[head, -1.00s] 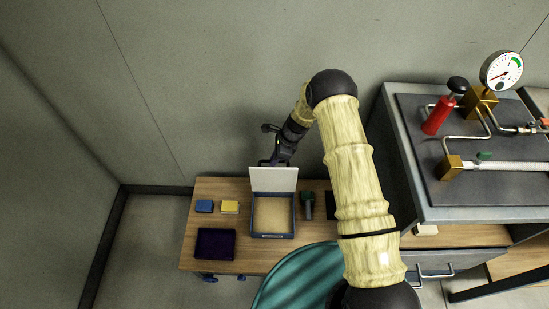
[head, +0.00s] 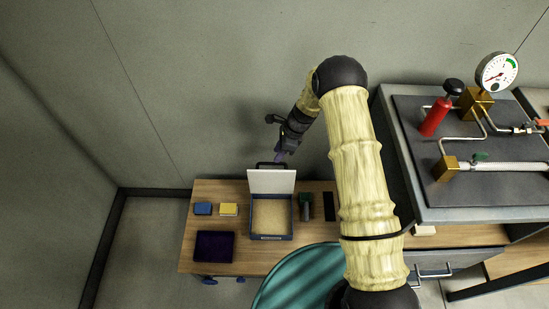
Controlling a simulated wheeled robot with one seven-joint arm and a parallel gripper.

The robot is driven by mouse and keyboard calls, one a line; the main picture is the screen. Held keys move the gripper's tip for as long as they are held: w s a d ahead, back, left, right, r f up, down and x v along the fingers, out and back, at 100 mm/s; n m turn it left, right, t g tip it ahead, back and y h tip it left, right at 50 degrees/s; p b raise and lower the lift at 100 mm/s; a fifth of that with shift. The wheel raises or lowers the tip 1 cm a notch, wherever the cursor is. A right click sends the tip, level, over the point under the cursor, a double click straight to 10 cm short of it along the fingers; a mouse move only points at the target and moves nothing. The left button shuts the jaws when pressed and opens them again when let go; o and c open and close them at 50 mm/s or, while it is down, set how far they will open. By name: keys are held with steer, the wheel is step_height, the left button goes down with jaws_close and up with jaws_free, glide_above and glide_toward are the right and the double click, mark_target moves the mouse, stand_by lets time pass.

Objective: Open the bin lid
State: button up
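The bin (head: 292,224) is a dark blue-grey box on the wooden table, with a sandy tan surface inside. Its lid (head: 271,181) stands raised at the back edge, its pale face towards me. A dark handle (head: 263,164) shows just above the lid's top edge. My gripper (head: 279,157) is above and behind the lid, close to the handle in the picture. It looks apart from the lid, but the fingertips are small and dark, so their opening cannot be made out.
A blue block (head: 203,208), a yellow block (head: 229,209) and a dark purple mat (head: 214,246) lie left of the bin. A dark green-headed tool (head: 306,206) lies on its right. A teal stool (head: 290,280) stands in front. A bench with a gauge (head: 497,73) is at right.

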steer(key=v, duration=1.1)
steer(key=shift+p, duration=0.45)
steer(key=shift+d, duration=0.15)
steer(key=s+d+r+n+t+h, duration=0.2)
steer(key=s+d+r+n, duration=0.6)
steer(key=s, duration=0.4)
steer(key=s+d+r+n+t+h, duration=0.2)
steer(key=s+d+r+n, duration=0.6)
steer(key=s, duration=0.4)
step_height(320, 180, up, 18)
steer(key=a+n+p, duration=0.1)
steer(key=p, duration=1.6)
steer(key=shift+w+r, duration=0.1)
steer(key=shift+r, duration=0.05)
